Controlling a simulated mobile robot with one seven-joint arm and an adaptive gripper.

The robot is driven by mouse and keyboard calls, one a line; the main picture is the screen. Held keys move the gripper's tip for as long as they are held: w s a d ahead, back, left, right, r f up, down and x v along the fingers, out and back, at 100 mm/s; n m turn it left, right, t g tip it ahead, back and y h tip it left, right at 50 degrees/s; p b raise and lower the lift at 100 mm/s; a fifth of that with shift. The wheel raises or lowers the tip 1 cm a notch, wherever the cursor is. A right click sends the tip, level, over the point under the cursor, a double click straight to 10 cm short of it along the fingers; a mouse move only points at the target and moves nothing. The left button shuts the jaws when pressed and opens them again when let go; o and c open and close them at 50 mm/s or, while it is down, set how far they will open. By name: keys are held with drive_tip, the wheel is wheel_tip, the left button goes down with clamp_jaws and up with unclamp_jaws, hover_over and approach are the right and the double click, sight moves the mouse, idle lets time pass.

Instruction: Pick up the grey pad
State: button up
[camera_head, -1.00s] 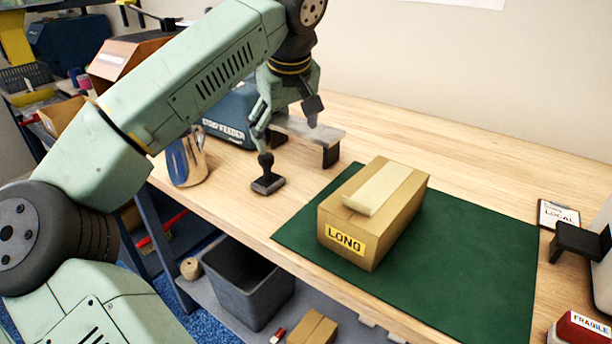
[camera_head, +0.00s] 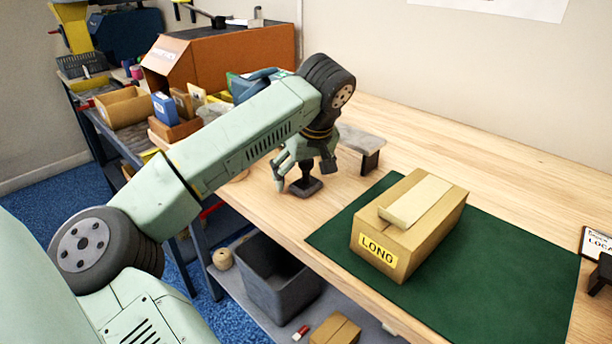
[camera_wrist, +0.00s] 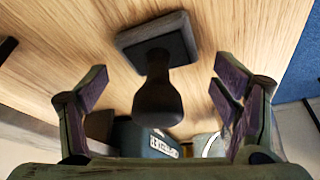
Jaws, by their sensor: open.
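A dark grey stamp-like piece, with a flat rectangular pad (camera_head: 306,188) and an upright knobbed handle, stands on the wooden table left of the green mat. In the wrist view its pad (camera_wrist: 178,40) is at top centre and its handle (camera_wrist: 157,95) points toward the camera. My gripper (camera_head: 304,172) is right over it, fingers pointing down. In the wrist view my gripper (camera_wrist: 160,75) is open, with one finger on each side of the handle and gaps visible on both sides. Part of the handle is hidden by the fingers in the head view.
A small grey-topped stand (camera_head: 362,139) is close behind my gripper. A LONG carton (camera_head: 408,235) lies on the green mat (camera_head: 490,285) to the right. A blue feeder (camera_wrist: 150,140) shows in the wrist view. The table behind the carton is clear.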

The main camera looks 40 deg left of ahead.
drive_tip(key=shift+c, duration=0.2)
drive_tip(key=c, duration=1.3)
drive_tip(key=shift+r, duration=0.1)
drive_tip(key=shift+r, duration=0.3)
drive_tip(key=shift+s+r+b, duration=0.2)
drive_tip(key=shift+r+b, duration=0.25)
drive_tip(key=shift+r, duration=0.2)
drive_tip(key=shift+s+r+b, duration=0.15)
drive_tip(key=shift+r+b, duration=0.25)
drive_tip(key=shift+r, duration=0.2)
drive_tip(key=s+d+b, duration=0.1)
drive_tip(key=s+d, duration=0.1)
drive_tip(key=s, duration=0.5)
drive_tip(key=s+d+r+b, duration=0.1)
drive_tip(key=s+d+b, duration=0.1)
drive_tip(key=s, duration=0.5)
drive_tip(key=shift+s+d+r+b, duration=0.25)
drive_tip(key=shift+s+r+b, duration=0.05)
